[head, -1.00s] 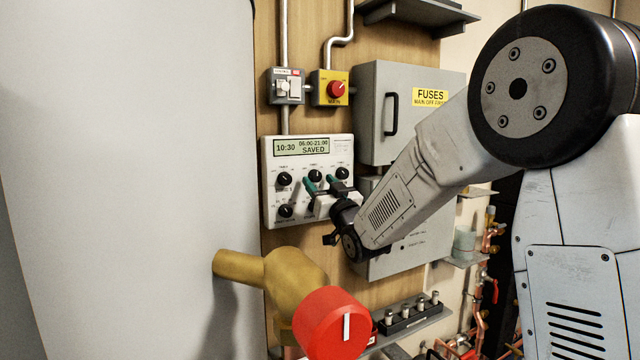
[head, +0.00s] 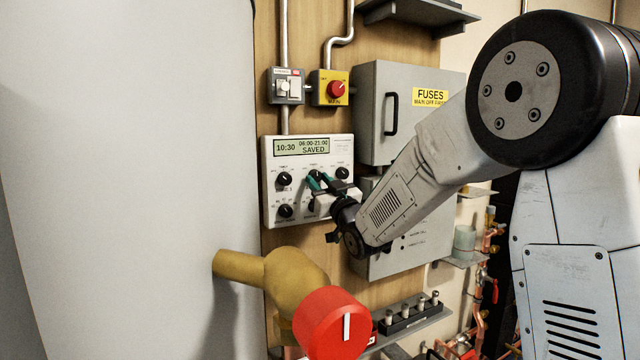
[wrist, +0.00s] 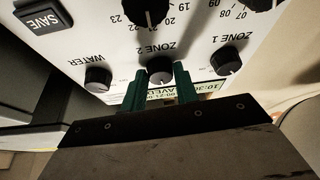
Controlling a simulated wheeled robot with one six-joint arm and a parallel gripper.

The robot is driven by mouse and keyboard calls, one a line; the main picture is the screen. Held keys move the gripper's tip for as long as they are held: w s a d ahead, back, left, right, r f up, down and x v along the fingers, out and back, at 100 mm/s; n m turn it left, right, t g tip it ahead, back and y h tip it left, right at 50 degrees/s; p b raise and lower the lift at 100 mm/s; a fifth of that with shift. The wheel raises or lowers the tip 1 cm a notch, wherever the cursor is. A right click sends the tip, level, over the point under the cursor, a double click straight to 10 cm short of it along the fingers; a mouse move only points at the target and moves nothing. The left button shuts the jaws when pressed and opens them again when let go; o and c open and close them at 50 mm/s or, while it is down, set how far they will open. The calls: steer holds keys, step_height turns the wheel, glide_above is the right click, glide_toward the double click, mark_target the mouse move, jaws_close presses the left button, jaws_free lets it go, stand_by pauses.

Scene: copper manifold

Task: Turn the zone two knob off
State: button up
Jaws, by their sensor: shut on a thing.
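The zone two knob (wrist: 160,69) is a small black dial, the middle one in the upper row of the white controller (head: 270,214). In the wrist view its label reads "ZONE 2". My gripper (wrist: 161,84) has its green fingers on either side of this knob, shut on it. In the head view my gripper (head: 320,179) reaches the controller from the right and partly covers the knob. The knob's pointer direction is not clear. The display (head: 301,146) reads 10:30, 06:00-21:00, SAVED.
The zone 1 knob (wrist: 226,61) and water knob (wrist: 98,78) flank the held knob closely. A large dial (wrist: 150,10) sits below it on the panel. A red-capped brass valve (head: 332,322) stands in front, beside the pale tank (head: 120,150). The fuse box (head: 400,110) is above right.

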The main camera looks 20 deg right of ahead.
steer(key=n+y, duration=0.1)
steer(key=n, duration=0.1)
steer(key=n+g+y, duration=0.1)
steer(key=n, duration=0.1)
steer(key=n+y, duration=0.1)
steer(key=n, duration=0.2)
steer(key=shift+d+r+g+y, duration=0.1)
steer(key=shift+d+g+y, duration=0.2)
steer(key=shift+w+n+g+y, duration=0.1)
steer(key=shift+n+g+y, duration=0.5)
steer(key=shift+n, duration=1.4)
steer(key=o, duration=1)
steer(key=shift+c, duration=0.2)
steer(key=v, duration=0.8)
steer(key=shift+r, duration=0.15)
